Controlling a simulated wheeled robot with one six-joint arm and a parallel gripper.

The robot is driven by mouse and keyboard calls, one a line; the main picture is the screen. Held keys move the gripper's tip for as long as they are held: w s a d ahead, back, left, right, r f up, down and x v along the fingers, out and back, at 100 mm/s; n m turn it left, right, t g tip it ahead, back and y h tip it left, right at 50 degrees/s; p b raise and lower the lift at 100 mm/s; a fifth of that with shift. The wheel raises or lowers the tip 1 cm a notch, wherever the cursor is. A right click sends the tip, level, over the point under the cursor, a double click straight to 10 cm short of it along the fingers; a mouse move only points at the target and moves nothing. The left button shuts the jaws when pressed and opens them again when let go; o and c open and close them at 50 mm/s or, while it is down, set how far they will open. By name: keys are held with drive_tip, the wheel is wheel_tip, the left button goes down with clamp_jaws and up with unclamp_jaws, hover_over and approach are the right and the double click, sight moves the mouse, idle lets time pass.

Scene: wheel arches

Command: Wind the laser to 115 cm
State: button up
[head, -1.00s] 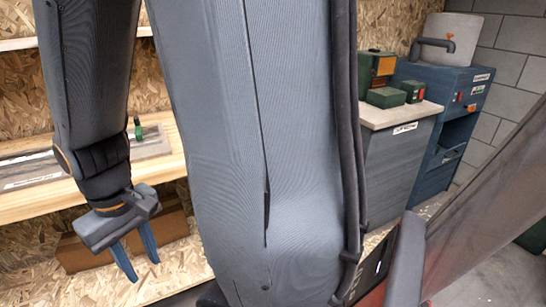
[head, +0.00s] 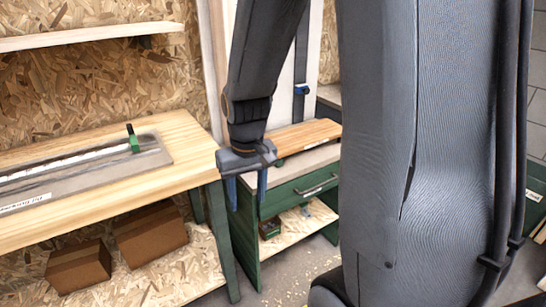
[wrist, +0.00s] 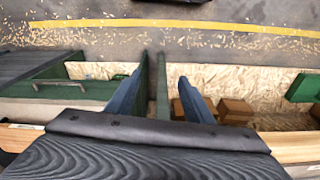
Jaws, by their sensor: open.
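A small blue part (head: 301,89) is clamped on a dark upright rail (head: 299,50) on a pale panel, behind my arm and to its right. It may be the laser, but it is too small to tell, and no height figures can be read. My gripper (head: 247,194) hangs pointing down, open and empty, apart from the rail and lower than the blue part. In the wrist view its two blue fingers (wrist: 160,97) stand apart with nothing between them.
A wooden bench (head: 185,150) at the left bears a scaled plate (head: 90,170) with a green slider (head: 132,138). Cardboard boxes (head: 150,238) lie beneath. A green drawer cabinet (head: 300,192) with a wooden board (head: 305,136) stands behind the gripper. Grey floor shows in front.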

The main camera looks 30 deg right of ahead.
drive_tip(key=w+d+f+m+t+h+p, duration=0.1)
drive_tip(key=w+d+t+p, duration=0.1)
drive_tip(key=w+d, duration=0.75)
drive_tip(key=w+d+f+m+t+p, duration=0.1)
drive_tip(key=w+d+p, duration=0.1)
drive_tip(key=w+d, duration=0.75)
drive_tip(key=shift+w+a+f+p, duration=0.25)
drive_tip(key=shift+w+a+f, duration=0.1)
drive_tip(key=shift+w+f, duration=0.65)
drive_tip(key=shift+w+a+f+p, duration=0.3)
drive_tip(key=shift+w+f, duration=0.4)
drive_tip(key=shift+f, duration=0.55)
drive_tip(key=shift+w+a+f+p, duration=0.15)
drive_tip(key=shift+w+a+f, duration=0.25)
drive_tip(key=shift+w+f, duration=0.6)
drive_tip(key=shift+s+f, duration=0.1)
drive_tip(key=shift+s, duration=0.05)
drive_tip(key=c, duration=0.8)
drive_tip(key=shift+a+f+m+h+b, duration=0.1)
drive_tip(key=shift+m+h+b, duration=0.3)
drive_tip(key=shift+b, duration=0.6)
